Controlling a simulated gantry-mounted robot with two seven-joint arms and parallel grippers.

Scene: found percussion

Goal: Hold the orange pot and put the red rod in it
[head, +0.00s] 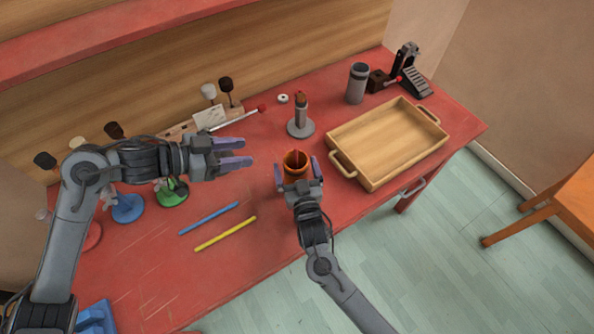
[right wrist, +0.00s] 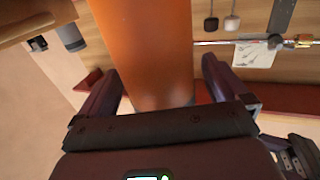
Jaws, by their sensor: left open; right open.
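The orange pot (head: 289,177) stands on the red table near its front edge, mouth up. A thin reddish upright shape (head: 297,157) shows in its mouth; it looks like the red rod, but is too small to be sure. My right gripper (head: 298,171) is open with its fingers on either side of the pot. In the right wrist view the pot (right wrist: 145,50) fills the space between the open fingers, with gaps beside it. My left gripper (head: 236,153) is open and empty, to the left of the pot above the table.
A blue rod (head: 209,218) and a yellow rod (head: 225,233) lie left of the pot. A wooden tray (head: 343,163) is at the right. A grey stand (head: 301,127) is behind the pot. A red-tipped stick (head: 237,119) lies further back.

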